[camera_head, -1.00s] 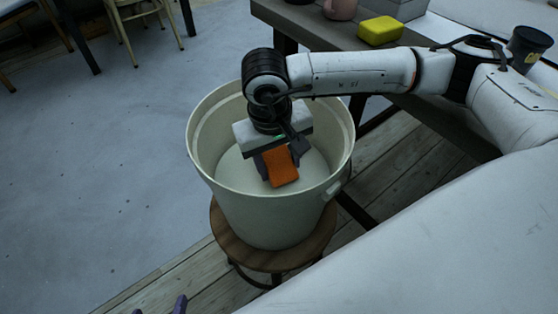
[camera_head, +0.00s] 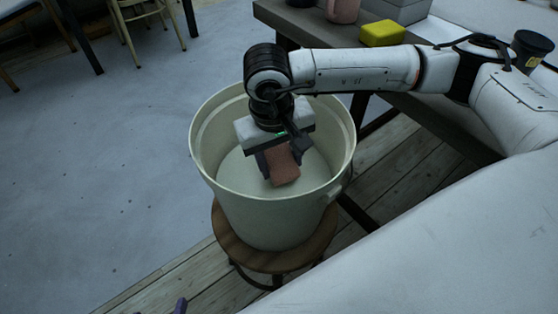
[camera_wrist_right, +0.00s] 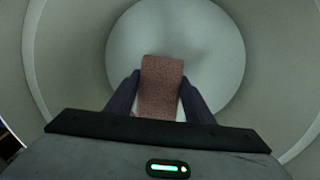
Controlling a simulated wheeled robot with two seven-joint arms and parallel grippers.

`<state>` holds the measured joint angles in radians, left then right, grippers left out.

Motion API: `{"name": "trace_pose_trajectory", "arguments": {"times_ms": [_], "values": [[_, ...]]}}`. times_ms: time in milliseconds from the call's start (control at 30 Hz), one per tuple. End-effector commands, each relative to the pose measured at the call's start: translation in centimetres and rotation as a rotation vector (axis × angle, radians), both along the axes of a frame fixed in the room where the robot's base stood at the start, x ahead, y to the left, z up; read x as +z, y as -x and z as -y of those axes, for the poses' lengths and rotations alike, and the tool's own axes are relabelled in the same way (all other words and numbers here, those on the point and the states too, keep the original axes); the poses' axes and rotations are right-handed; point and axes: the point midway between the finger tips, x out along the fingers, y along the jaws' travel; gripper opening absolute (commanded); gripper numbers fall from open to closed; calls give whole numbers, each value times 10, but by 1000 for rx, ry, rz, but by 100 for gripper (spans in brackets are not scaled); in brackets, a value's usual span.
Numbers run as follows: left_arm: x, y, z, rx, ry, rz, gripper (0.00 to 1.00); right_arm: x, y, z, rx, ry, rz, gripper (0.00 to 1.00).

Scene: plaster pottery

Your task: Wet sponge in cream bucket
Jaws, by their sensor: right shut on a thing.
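The cream bucket (camera_head: 262,218) stands upright on a round wooden stool. My right gripper (camera_head: 277,164) reaches down inside the bucket's rim and is shut on the sponge (camera_head: 283,168). The sponge is a dull reddish brown block in the head view. In the right wrist view the sponge (camera_wrist_right: 161,88) sits between the two dark fingers, over the pale round surface (camera_wrist_right: 205,45) inside the bucket. I cannot tell whether the sponge touches that surface. At the bottom left edge of the head view, a small purple tip (camera_head: 180,306) shows, perhaps my left gripper; its fingers are not clear.
The wooden stool (camera_head: 232,247) holds the bucket. A dark table (camera_head: 318,32) at the back right bears a yellow sponge (camera_head: 383,33), a pink vessel (camera_head: 342,10), a grey box (camera_head: 398,11) and a dark cup (camera_head: 530,46). Open floor lies left of the bucket.

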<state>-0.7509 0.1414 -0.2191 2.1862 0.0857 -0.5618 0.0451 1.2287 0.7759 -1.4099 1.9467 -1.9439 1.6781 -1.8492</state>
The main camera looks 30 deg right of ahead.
Motion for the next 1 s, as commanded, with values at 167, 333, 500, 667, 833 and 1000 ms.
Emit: {"name": "trace_pose_trajectory", "arguments": {"times_ms": [167, 333, 500, 667, 833, 1000], "values": [[9, 1, -3, 9, -3, 14, 70, 17, 0, 0, 0, -1, 0, 30], [12, 0, -4, 4, -12, 9, 70, 31, 0, 0, 0, -1, 1, 30], [15, 0, -5, -1, -22, 4, 70, 45, 0, 0, 0, -1, 1, 30], [18, 1, -5, -6, -32, -1, 70, 58, 0, 0, 0, -2, 1, 30], [23, 1, -6, -11, -39, -4, 70, 71, 0, 0, 0, -1, 1, 30], [23, 3, -7, -15, -49, -15, 70, 85, 0, 0, 0, -1, 0, 30]]}}
